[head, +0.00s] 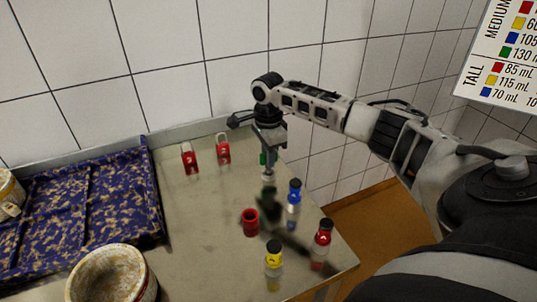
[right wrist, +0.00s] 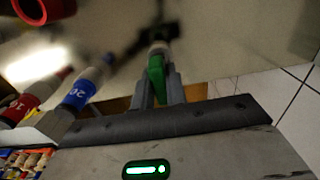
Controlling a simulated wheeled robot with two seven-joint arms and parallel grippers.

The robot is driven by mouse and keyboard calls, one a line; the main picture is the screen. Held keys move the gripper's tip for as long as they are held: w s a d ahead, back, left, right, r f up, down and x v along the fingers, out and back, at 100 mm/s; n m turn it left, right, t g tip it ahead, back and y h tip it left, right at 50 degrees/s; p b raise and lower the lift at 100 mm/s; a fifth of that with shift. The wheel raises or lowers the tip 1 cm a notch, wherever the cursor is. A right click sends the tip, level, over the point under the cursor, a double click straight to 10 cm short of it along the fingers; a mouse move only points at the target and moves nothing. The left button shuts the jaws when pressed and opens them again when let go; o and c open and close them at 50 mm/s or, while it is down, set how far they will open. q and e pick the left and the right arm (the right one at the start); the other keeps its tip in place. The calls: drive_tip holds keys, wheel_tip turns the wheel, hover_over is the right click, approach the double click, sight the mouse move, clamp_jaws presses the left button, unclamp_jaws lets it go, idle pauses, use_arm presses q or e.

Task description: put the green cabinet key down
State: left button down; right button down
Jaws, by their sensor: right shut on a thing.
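My right gripper (head: 268,176) points down over the back right part of the table (head: 205,235). It is shut on the green cabinet key (right wrist: 157,75), whose green part shows between the two fingers in the right wrist view. In the head view only a small green patch of the key (head: 264,158) shows beside the fingers. The key's lower end is blurred, and I cannot tell whether it touches the table. My left gripper is not in view.
Two red numbered padlocks (head: 190,158) (head: 223,149) stand near the wall. A mottled blue tray (head: 95,190) and bowl (head: 108,275) are left. The middle is clear.

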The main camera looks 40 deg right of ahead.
drive_tip(key=c, duration=1.4)
unclamp_jaws()
drive_tip(key=shift+f, duration=0.15)
wheel_tip(320, 180, up, 12)
drive_tip(key=shift+r+b, duration=0.2)
drive_tip(key=shift+b, duration=0.25)
